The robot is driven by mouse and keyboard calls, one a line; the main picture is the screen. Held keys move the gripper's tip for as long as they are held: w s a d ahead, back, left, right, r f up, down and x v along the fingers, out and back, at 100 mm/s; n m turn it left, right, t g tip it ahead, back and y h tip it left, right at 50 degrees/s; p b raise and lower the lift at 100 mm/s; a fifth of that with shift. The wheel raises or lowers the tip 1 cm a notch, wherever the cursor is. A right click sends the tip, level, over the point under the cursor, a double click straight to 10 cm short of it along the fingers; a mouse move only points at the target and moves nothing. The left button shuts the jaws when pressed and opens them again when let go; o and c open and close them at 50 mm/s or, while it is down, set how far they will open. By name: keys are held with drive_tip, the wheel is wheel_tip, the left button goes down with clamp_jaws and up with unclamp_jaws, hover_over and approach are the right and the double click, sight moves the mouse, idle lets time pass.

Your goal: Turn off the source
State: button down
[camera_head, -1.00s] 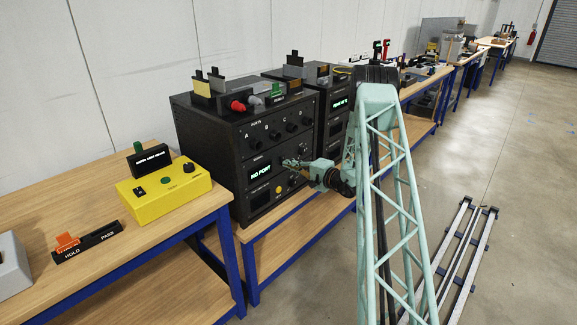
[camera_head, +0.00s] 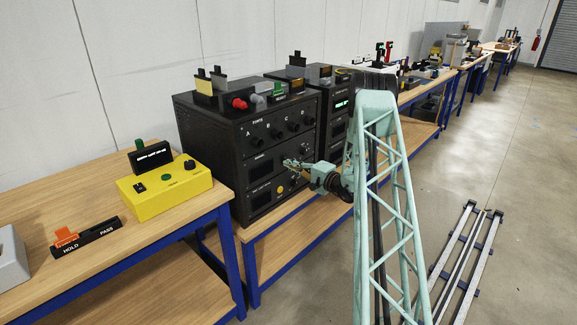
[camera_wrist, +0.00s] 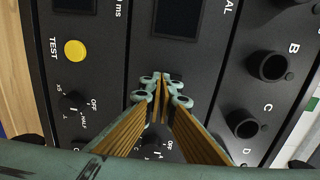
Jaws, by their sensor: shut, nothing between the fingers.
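The source is a black rack unit (camera_head: 240,150) on the bench, with ports, dark display windows and knobs on its front. My gripper (camera_head: 287,163) is at its front panel, right of the display windows. In the wrist view my gripper (camera_wrist: 160,90) is shut and empty, its fingertips close over the panel. A small switch knob (camera_wrist: 72,105) with OFF and HALF labels shows left of the fingers. Another knob (camera_wrist: 155,147) is partly hidden behind the fingers. Whether the fingertips touch the panel I cannot tell. A dark display (camera_wrist: 180,15) is at the top.
A yellow TEST button (camera_wrist: 75,50) and round ports (camera_wrist: 270,66) flank the fingers. A second black unit (camera_head: 335,125) with a lit green display stands to the right. A yellow box (camera_head: 165,190) and a HOLD/PASS tray (camera_head: 88,237) are on the left bench.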

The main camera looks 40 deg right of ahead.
drive_tip(key=s+d+f, duration=0.1)
drive_tip(key=s+f, duration=0.1)
drive_tip(key=s, duration=1.1)
drive_tip(key=shift+s, duration=0.3)
idle(0.4)
